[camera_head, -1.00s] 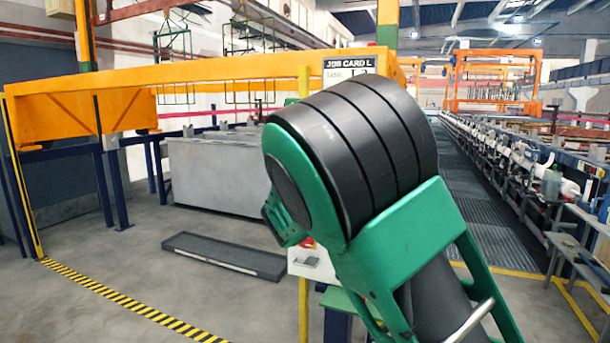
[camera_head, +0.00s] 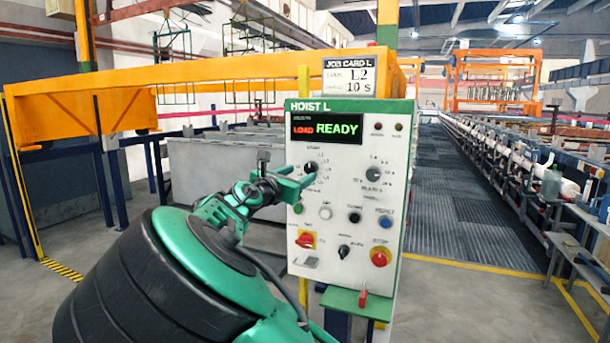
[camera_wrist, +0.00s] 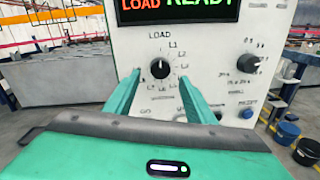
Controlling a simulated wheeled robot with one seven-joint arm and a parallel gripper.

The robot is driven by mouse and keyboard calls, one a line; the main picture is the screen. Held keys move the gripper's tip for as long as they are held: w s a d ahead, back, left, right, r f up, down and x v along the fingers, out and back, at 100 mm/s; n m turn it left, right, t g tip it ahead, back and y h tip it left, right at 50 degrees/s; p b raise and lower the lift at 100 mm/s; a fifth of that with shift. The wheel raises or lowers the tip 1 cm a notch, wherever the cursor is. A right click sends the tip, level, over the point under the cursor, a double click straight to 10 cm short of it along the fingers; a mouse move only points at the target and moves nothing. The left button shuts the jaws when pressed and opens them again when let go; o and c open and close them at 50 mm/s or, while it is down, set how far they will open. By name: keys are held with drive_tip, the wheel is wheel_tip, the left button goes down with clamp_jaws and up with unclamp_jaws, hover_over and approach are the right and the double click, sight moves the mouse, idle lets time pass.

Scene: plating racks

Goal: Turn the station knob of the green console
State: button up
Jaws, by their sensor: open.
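The console (camera_head: 347,230) is a white panel with green trim, headed HOIST L; its display reads LOAD in red and READY in green. The station knob (camera_wrist: 160,68) is round and black with a pale pointer mark toward the LOAD label, with labels such as L1 and L2 around it. In the head view the knob (camera_head: 311,167) is at the panel's upper left. My gripper (camera_wrist: 161,77) is open, its green fingers to the left and right of the knob. Contact with the knob or panel cannot be told. In the head view my gripper (camera_head: 300,177) is at the panel's left side.
A second black knob (camera_head: 373,174) is on the right of the panel, with several buttons and a red knob (camera_head: 380,257) below. A job card (camera_head: 349,78) above reads L2 and 10 s. Grey tanks (camera_head: 200,175) stand behind on the left.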

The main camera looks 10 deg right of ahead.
sight(309, 169)
drive_tip(key=shift+x, duration=2.6)
drive_tip(key=shift+c, duration=0.3)
drive_tip(key=c, duration=1)
